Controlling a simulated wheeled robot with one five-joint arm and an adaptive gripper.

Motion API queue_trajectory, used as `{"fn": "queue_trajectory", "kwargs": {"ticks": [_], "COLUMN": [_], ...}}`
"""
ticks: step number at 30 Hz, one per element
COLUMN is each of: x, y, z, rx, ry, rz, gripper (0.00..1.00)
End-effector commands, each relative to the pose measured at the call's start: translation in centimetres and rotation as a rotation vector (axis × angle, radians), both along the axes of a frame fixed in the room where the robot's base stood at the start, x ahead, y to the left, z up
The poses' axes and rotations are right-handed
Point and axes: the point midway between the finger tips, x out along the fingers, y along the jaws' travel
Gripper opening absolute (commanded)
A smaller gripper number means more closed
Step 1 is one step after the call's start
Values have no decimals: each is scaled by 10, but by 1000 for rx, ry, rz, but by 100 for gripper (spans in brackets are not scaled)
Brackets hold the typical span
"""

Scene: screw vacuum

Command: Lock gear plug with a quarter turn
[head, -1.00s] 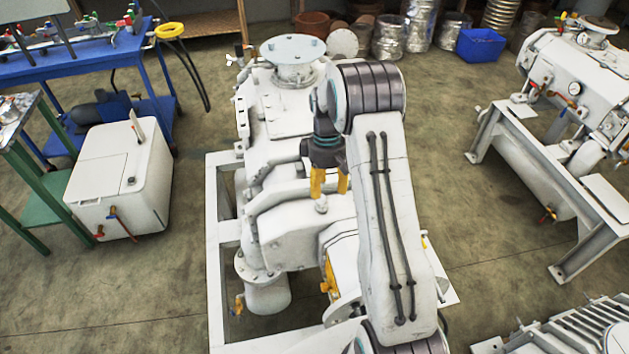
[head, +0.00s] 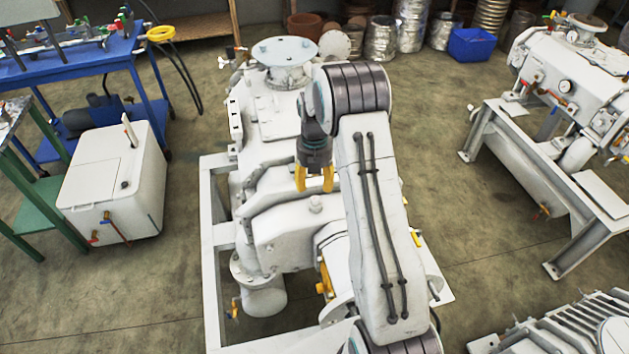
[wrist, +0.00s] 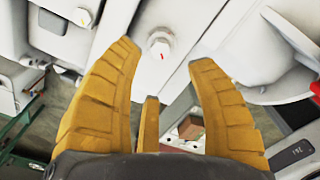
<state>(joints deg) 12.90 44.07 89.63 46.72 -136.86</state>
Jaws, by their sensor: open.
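The gear plug (head: 315,204) is a small pale knob on top of the white gear housing. In the wrist view the plug (wrist: 159,45) has a hexagonal head with a short red mark on its face. My gripper (head: 314,188) is open, its yellow fingers pointing down just above the plug, with a small visible gap. In the wrist view my gripper (wrist: 166,52) has its fingers spread, and the plug appears between and just beyond the fingertips. Nothing is held.
The white vacuum pump (head: 270,190) stands on a pale frame (head: 216,240). In the wrist view another round fitting with a yellow mark (wrist: 82,17) lies at upper left. A white box (head: 115,185) stands left; another machine (head: 570,75) stands right.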

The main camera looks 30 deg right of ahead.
Motion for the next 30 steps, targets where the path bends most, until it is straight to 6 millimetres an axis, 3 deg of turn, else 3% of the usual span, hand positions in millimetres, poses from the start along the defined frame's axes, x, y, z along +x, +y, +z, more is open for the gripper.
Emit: {"fn": "queue_trajectory", "kwargs": {"ticks": [5,18,30], "x": [-1,-1,-1], "y": [0,0,-1], "z": [-10,-61,-74], "rx": [1,1,1], "ry": [3,3,1], "rz": [43,42,42], "gripper": [51,51,51]}}
